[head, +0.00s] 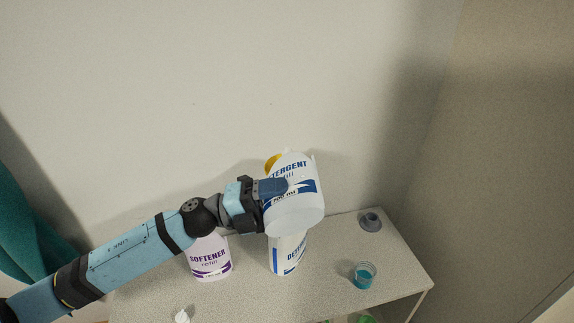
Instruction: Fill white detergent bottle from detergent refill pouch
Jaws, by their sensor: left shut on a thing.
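My left gripper (273,190) is shut on the detergent refill pouch (296,216), a white pack with blue print reading "detergent refill 700 ml". The pouch is held tilted above the shelf top, its pale base facing me. I cannot make out its spout. Below and partly behind it stands the white detergent bottle (289,257) with a blue label, upright on the shelf. The pouch hides the bottle's top and mouth, so I cannot tell whether they touch or whether liquid flows. My right gripper is not in view.
A white softener refill pack (210,262) with purple print stands left of the bottle. A grey cap-like piece (370,222) and a teal cup (363,275) sit at right on the speckled shelf top (325,263). A yellow part (272,162) shows behind the pouch. Walls close in behind and right.

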